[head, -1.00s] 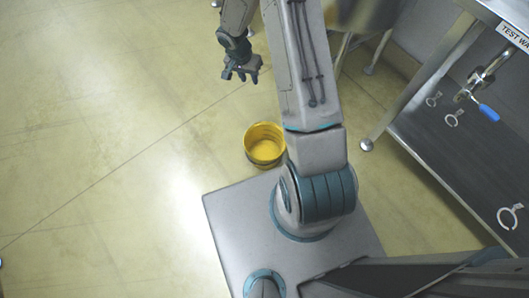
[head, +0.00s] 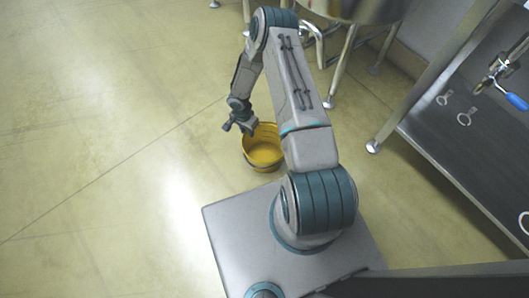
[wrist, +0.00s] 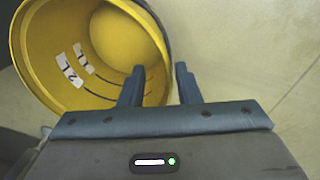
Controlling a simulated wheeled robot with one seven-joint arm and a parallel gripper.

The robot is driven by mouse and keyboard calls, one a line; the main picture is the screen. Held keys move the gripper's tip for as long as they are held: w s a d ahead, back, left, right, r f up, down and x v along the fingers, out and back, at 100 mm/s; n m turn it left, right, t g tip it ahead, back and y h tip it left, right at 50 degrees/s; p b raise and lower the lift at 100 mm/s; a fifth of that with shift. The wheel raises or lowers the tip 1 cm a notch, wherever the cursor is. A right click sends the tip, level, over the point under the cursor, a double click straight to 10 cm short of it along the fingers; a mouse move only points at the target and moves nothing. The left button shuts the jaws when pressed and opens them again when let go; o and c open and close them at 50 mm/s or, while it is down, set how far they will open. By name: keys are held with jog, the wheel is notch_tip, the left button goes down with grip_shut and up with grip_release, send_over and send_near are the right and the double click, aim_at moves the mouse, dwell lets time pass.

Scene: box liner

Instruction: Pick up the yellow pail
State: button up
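The yellow pail (head: 264,155) stands upright on the floor just beyond my base, in the middle of the head view. It is open at the top, and its inside shows. In the wrist view the pail (wrist: 80,45) fills the upper left, with volume labels on its inner wall. My gripper (head: 238,128) is at the pail's left rim in the head view. In the wrist view the two fingers (wrist: 160,80) are apart, with the right part of the pail's rim showing between them. I cannot tell whether either finger touches the rim.
A steel bench (head: 450,150) with a lower shelf stands at the right. A tap with a blue handle (head: 513,101) is above it. A steel vessel on legs (head: 345,60) stands behind my arm. The floor (head: 90,130) at left is clear.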

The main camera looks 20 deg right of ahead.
aim_at(249, 140)
jog(key=f+b, duration=0.1)
jog(key=f, duration=0.1)
jog(key=f+b, duration=0.1)
jog(key=f, duration=0.1)
jog(key=f+b, duration=0.1)
jog(key=f, duration=0.1)
jog(key=shift+w+d+f, duration=0.15)
jog(key=shift+d+f, duration=0.1)
jog(key=shift+f, duration=0.05)
grip_shut()
